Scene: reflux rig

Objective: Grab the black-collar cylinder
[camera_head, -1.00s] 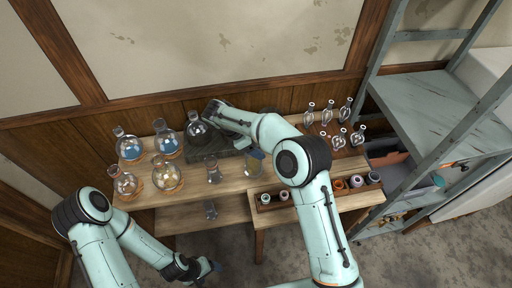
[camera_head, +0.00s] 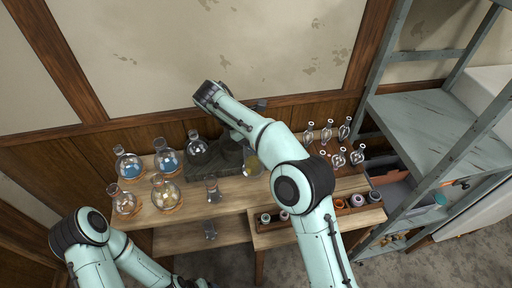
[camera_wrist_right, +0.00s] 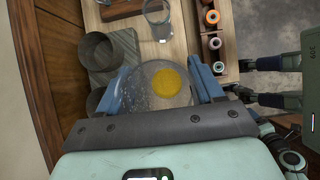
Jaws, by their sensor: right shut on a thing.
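My right gripper (camera_wrist_right: 160,88) has its blue fingers closed on both sides of a clear glass vessel (camera_wrist_right: 172,78) with yellow contents. In the head view this vessel (camera_head: 251,165) shows beside my right forearm, which hides the gripper; no black collar can be made out on it. Another clear glass cylinder (camera_head: 213,190) stands on the wooden table and also shows in the wrist view (camera_wrist_right: 158,14). A further one (camera_head: 210,230) is on the lower shelf. My left arm reaches the bottom edge of the head view, and its fingers cannot be made out.
Round flasks (camera_head: 168,160) with blue or amber contents stand at the table's left. A dark flask (camera_head: 197,148) stands near a grey slab. A rack of coloured rings (camera_head: 357,200) and small glass pieces (camera_head: 326,133) are at right.

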